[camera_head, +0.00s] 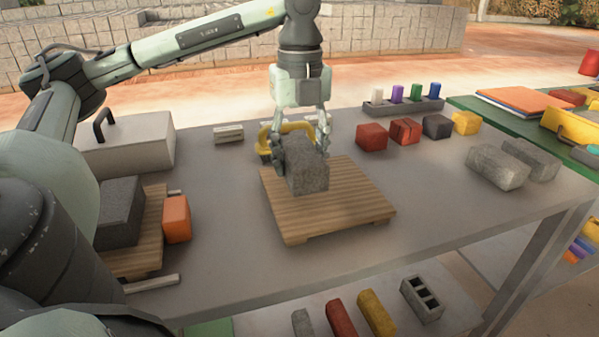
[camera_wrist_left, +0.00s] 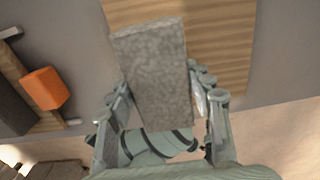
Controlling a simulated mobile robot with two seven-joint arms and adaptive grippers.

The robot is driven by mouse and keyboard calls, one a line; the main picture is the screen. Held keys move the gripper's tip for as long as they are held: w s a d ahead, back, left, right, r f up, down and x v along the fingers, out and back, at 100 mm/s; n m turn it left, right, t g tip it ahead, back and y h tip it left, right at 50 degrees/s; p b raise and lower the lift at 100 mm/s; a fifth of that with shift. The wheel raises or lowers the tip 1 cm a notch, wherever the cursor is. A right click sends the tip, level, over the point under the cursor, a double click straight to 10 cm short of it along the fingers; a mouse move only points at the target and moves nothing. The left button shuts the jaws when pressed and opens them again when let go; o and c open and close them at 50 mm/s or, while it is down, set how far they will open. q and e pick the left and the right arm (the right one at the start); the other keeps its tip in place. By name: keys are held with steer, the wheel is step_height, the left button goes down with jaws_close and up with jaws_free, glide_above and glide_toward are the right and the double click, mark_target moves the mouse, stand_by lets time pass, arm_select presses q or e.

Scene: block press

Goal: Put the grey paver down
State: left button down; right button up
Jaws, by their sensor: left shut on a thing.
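The grey paver (camera_head: 306,176) is a rough, speckled stone block over the back part of a slatted wooden board (camera_head: 340,215) in the head view. My left gripper (camera_head: 300,150) comes down from above and is shut on the paver, with a finger on each side. In the left wrist view the paver (camera_wrist_left: 155,75) sits between the fingers of my left gripper (camera_wrist_left: 160,105), with the wooden board (camera_wrist_left: 225,45) behind it. I cannot tell whether the paver's underside touches the board. My right gripper is not in view.
A yellow-handled tool (camera_head: 268,138) lies just behind the board. Red, dark and yellow blocks (camera_head: 372,136) stand at the back right, and two grey pavers (camera_head: 497,166) lie at the right. An orange block (camera_head: 176,219) and a dark block (camera_head: 120,212) are at the left.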

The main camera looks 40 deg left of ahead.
arm_select(q)
step_height(320, 180, down, 3)
steer(key=shift+f, duration=0.2)
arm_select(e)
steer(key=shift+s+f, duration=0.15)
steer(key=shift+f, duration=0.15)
arm_select(q)
steer(key=shift+f, duration=0.1)
steer(key=c, duration=1.1)
jaws_free()
steer(key=shift+f, duration=0.15)
steer(key=shift+o, duration=2.3)
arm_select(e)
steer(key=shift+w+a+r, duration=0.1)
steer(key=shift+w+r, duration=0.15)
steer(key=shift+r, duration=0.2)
